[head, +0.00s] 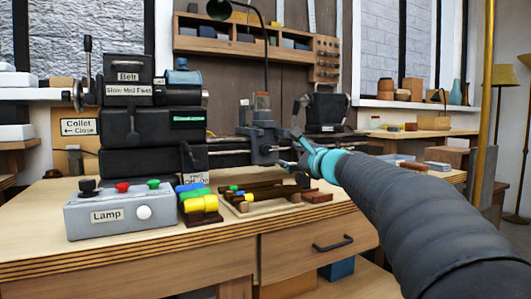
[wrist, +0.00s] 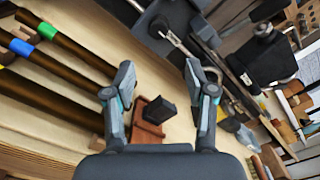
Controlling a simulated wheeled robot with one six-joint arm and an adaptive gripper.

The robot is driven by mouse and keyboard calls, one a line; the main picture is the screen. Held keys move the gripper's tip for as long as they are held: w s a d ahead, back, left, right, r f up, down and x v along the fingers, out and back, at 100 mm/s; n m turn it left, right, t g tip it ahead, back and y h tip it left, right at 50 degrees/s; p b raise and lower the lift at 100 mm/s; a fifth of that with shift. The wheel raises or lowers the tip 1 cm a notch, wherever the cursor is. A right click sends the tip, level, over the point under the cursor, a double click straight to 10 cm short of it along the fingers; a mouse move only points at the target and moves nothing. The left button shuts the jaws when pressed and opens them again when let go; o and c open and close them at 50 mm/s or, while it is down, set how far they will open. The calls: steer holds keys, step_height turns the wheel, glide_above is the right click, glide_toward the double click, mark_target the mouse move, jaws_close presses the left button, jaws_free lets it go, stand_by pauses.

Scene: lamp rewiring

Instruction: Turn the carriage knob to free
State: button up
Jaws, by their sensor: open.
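The lathe carriage (head: 262,136) is a grey block on the bed rails, right of the black headstock. In the wrist view the dark carriage (wrist: 170,20) is at the top centre, with a pale lever or rod on its front. I cannot tell for sure which part is the carriage knob, and no free marking is readable. My gripper (head: 300,150) is just right of the carriage, in front of the rails. In the wrist view my gripper (wrist: 158,78) has its two fingers spread wide with nothing between the tips. I cannot tell whether it touches the lathe.
A reddish wooden block (wrist: 148,125) with a black piece lies on the bench below my gripper. A rack of dark rods (head: 265,192) stands left of it. The grey Lamp box (head: 120,208) is at the front left. A black tailstock-like unit (head: 326,112) stands behind.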

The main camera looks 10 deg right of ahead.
mark_target(269, 150)
steer(key=p+x, duration=0.3)
steer(key=x, duration=1)
steer(key=shift+w+a+f, duration=0.1)
steer(key=shift+a, duration=0.05)
steer(key=shift+c, duration=0.2)
jaws_close()
